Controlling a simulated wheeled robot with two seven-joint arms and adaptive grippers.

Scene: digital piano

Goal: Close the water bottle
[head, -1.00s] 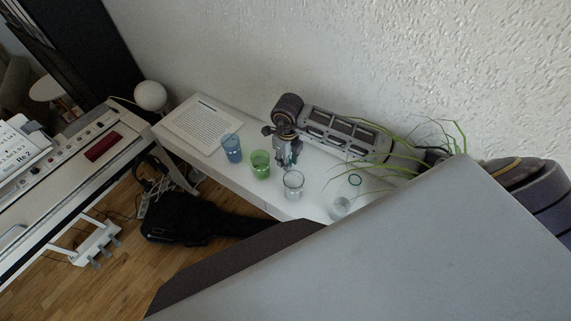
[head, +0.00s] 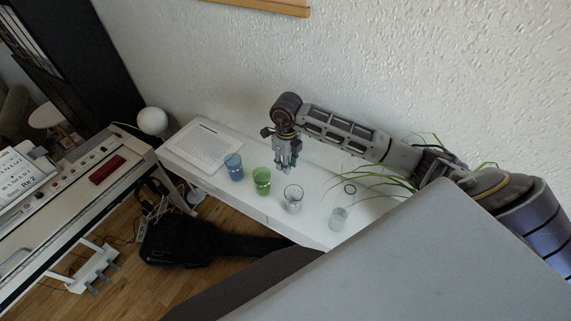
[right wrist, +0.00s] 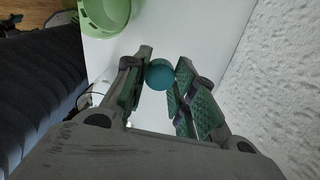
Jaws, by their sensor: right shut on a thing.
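My right gripper (head: 287,168) is over the white shelf, behind the green cup and the clear glass. It is shut on a round teal cap (right wrist: 160,74), which sits between the fingertips in the right wrist view. The cap is hardly visible in the head view. The see-through water bottle (head: 339,218) appears to stand upright near the shelf's right part, with a teal ring (head: 350,189) at its top. No cap shows on it. The gripper is left of the bottle, apart from it. My left gripper is not in view.
On the white shelf (head: 322,181) stand a blue cup (head: 234,167), a green cup (head: 262,181) and a clear glass (head: 293,199). Printed sheets (head: 206,146) lie at its left. Green plant leaves (head: 375,178) hang near the bottle. A textured wall rises behind.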

